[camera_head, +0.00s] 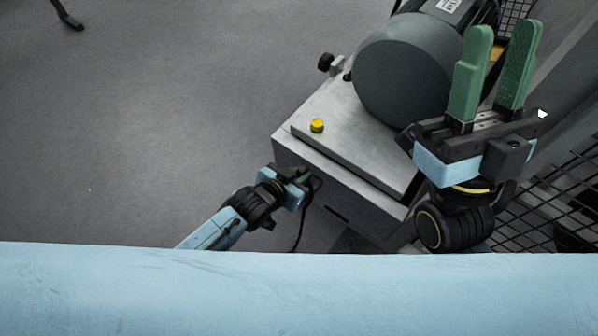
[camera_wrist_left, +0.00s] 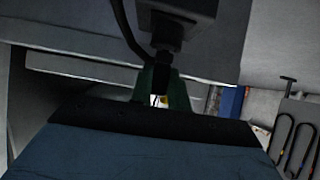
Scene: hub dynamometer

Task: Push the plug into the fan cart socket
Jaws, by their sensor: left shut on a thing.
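The fan cart (camera_head: 345,150) is a grey metal box with a large dark drum on top. My left gripper (camera_head: 304,176) is at the cart's front face, its green fingers shut on the dark plug. In the left wrist view the plug (camera_wrist_left: 161,66) shows between the green fingers and points at a dark socket housing (camera_wrist_left: 180,8) on the cart. The plug's front end meets or nearly meets the housing; I cannot tell how deep it sits. A black cable (camera_head: 301,232) hangs below the gripper. My right gripper (camera_head: 503,72) is open and empty, raised at the right.
A yellow button (camera_head: 317,125) sits on the cart's top plate. A black knob (camera_head: 326,62) sticks out at its back edge. Dark wire mesh (camera_head: 545,200) stands at the right.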

